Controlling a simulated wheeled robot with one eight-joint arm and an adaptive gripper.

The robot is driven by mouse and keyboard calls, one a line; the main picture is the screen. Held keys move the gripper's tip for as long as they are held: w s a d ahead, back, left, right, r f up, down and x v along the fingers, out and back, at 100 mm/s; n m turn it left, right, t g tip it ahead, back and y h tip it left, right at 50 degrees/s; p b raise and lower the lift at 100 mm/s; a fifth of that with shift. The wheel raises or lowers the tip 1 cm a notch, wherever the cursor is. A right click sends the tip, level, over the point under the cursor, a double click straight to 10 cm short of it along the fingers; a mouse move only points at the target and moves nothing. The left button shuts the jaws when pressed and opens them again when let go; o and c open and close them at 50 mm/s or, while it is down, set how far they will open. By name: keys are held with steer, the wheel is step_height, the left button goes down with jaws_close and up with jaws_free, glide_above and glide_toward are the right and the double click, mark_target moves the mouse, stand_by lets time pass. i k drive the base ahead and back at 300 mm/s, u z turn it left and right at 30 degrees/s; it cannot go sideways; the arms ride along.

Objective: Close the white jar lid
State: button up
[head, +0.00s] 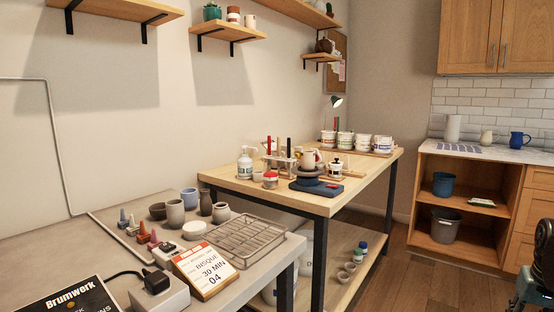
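A small white jar (335,168) with a dark band near its top stands on the wooden workbench, right of the turntable. Whether its lid is open or shut is too small to tell. A second small white jar with a red top (270,180) stands left of the turntable. A flat white round piece (195,230) lies on the nearer grey table; I cannot tell if it is a lid. A dark and teal shape is cut off at the right edge, and I cannot make out gripper fingers there.
A wire rack (250,240), small pots and a bisque sign (205,270) crowd the grey table. Floor right of the bench is clear.

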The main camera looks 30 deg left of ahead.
mark_target(283, 150)
steer(key=k, duration=0.55)
steer(key=u, duration=1.4)
steer(key=k, duration=0.4)
steer(key=z, duration=0.6)
steer(key=i, duration=1.55)
steer(key=u, duration=0.4)
